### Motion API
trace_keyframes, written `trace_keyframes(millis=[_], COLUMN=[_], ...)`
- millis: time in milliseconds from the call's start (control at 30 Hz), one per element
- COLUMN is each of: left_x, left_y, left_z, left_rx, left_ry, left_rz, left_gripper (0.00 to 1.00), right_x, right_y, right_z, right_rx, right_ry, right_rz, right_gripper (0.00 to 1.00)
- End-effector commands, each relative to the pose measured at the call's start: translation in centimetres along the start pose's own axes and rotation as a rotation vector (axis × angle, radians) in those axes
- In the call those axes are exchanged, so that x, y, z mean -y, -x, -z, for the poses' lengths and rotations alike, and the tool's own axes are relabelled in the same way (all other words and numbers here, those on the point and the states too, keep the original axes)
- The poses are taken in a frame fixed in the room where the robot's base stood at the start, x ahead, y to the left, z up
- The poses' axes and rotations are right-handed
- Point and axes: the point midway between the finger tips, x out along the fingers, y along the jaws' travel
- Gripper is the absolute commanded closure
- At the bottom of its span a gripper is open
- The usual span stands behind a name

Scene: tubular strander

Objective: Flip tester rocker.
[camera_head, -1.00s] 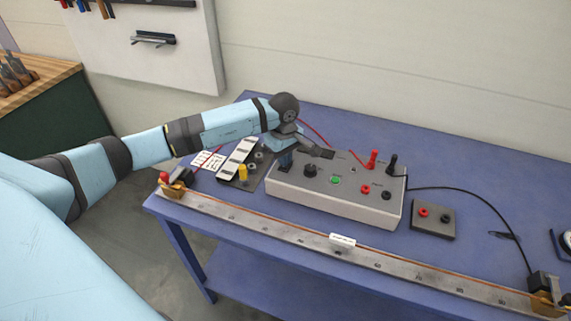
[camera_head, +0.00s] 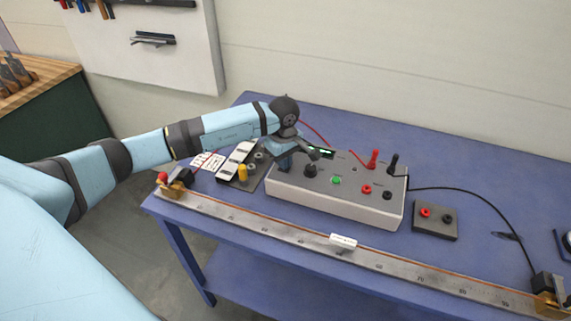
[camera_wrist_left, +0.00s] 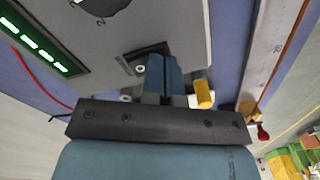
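The tester (camera_head: 330,200) is a light grey box on the blue table. Its display (camera_head: 322,152) is lit with pale green marks, which also show as bright bars on the display (camera_wrist_left: 40,45) in the left wrist view. The rocker (camera_wrist_left: 143,55) appears as a dark piece in the panel in the left wrist view, partly covered by my fingers. My left gripper (camera_head: 285,162) points down at the tester's left end, and its blue fingers (camera_wrist_left: 164,65) are together at the rocker. Whether they touch it is unclear. My right gripper is out of view.
A black knob (camera_head: 310,171), a green button (camera_head: 337,181) and red and black plugs (camera_head: 374,159) stand on the tester. A long metal ruler (camera_head: 300,232) runs along the table's front. A small grey socket box (camera_head: 435,221) is to the right.

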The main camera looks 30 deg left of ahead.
Motion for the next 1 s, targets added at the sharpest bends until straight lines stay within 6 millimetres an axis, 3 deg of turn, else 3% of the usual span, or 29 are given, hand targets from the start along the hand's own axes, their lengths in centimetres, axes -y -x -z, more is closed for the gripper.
trace_keyframes(millis=[367,1000], left_x=[0.0,0.0], left_y=[0.2,5.4], left_z=[0.0,0.1], left_rx=[0.000,-0.002], left_ry=[0.000,0.001], left_rz=[0.002,-0.001], left_gripper=[1.00,1.00], right_x=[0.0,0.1], right_y=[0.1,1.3], right_z=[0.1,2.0], right_rx=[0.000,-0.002], right_ry=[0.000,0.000], right_rz=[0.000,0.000], right_gripper=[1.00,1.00])
